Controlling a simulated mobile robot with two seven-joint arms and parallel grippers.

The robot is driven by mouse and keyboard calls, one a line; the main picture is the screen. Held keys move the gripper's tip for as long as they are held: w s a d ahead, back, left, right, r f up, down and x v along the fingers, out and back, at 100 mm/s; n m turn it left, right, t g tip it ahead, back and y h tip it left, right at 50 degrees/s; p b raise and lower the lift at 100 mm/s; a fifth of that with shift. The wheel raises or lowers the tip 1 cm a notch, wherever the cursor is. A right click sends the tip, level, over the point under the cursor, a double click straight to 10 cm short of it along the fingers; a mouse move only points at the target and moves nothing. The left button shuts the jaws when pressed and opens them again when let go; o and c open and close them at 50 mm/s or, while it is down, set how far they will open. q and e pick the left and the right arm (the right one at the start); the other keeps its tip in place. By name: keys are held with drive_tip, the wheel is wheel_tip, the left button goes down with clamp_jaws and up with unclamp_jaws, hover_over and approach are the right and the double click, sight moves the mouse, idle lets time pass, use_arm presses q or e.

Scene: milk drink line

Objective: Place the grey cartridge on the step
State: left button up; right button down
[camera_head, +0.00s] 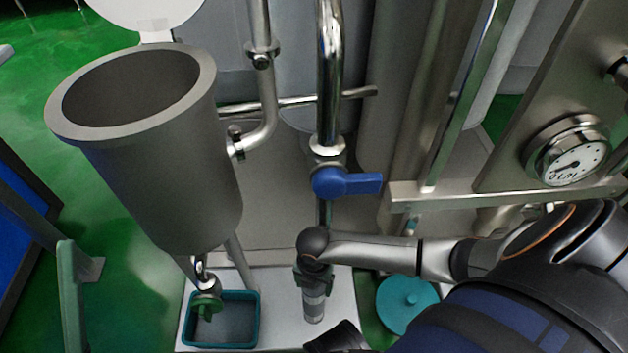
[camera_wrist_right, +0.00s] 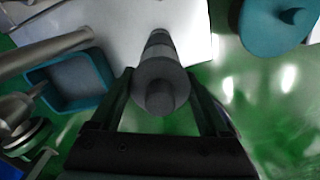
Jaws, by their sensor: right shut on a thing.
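The grey cartridge (camera_head: 314,306) is held by my right gripper (camera_head: 313,281) above the white step (camera_head: 338,300). In the head view it hangs roughly upright, with its lower part showing below the jaws. In the right wrist view the cartridge (camera_wrist_right: 160,78) sits between the two dark fingers of my right gripper (camera_wrist_right: 162,98), seen from its round end. Its far end overlaps the white step (camera_wrist_right: 110,22). I cannot tell whether it touches the surface.
A teal tray (camera_head: 254,318) stands on the step, left of the cartridge, below a grey funnel vessel (camera_head: 160,160) with a green valve (camera_head: 206,304). A round teal lid (camera_head: 408,304) lies to the right. A pipe with a blue valve handle (camera_head: 350,184) rises behind my wrist.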

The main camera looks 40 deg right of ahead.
unclamp_jaws()
drive_tip(key=shift+f, duration=0.1)
wheel_tip(320, 180, up, 7)
drive_tip(key=p, duration=0.4)
drive_tip(key=shift+r, duration=0.45)
